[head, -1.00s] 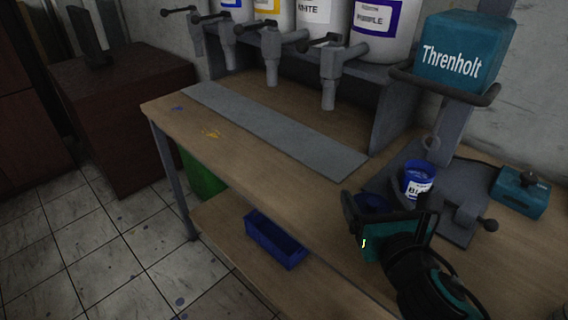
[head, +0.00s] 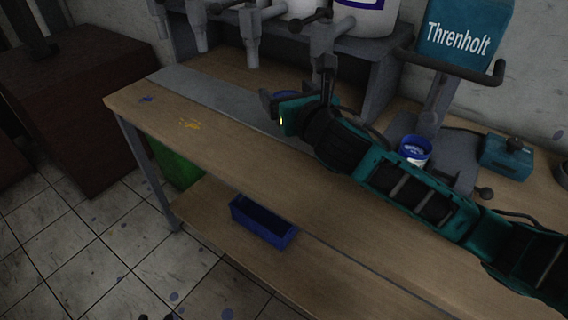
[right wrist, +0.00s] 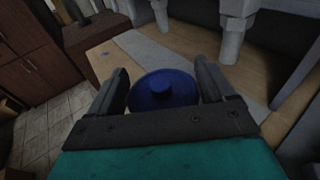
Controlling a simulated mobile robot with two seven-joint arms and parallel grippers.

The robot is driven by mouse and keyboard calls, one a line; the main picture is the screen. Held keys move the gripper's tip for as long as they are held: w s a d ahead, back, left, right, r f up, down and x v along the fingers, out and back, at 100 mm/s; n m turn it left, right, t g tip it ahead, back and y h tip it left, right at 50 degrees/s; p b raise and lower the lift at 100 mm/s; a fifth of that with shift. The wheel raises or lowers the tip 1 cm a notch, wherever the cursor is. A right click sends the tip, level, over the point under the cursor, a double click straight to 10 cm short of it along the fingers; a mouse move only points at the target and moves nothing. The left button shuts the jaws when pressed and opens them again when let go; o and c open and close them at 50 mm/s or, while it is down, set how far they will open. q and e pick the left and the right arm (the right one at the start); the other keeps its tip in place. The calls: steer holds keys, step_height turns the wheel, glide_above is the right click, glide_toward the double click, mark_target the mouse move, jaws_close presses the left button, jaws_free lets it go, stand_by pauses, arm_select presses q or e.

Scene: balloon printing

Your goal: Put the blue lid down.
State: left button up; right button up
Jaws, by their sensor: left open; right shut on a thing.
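The round blue lid (right wrist: 165,90) with a centre knob is between the fingers of my right gripper (right wrist: 160,72) in the right wrist view. In the head view the lid (head: 286,95) shows partly behind the right gripper (head: 298,98). The gripper is shut on the lid, over the grey strip (head: 210,92) on the wooden table (head: 225,150). I cannot tell the exact gap below the lid. The open blue can (head: 414,152) stands on the grey machine base at the right. My left gripper (head: 156,317) barely shows at the bottom edge, open and apart from these things.
Paint dispensers (head: 252,40) hang over the back of the table. The Threnholt box (head: 465,35) and a teal device (head: 507,157) are at the right. A blue bin (head: 262,222) sits on the lower shelf. The table's front left is clear, with paint stains.

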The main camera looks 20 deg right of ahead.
steer(key=b, duration=0.3)
glide_above(288, 175)
step_height(288, 175, down, 13)
steer(key=shift+r, duration=0.15)
step_height(288, 175, down, 4)
steer(key=shift+f+b, duration=0.1)
steer(key=shift+b, duration=0.65)
steer(key=shift+f, duration=0.15)
steer(key=shift+f, duration=0.5)
steer(key=o, duration=0.9)
steer(key=shift+o, duration=0.2)
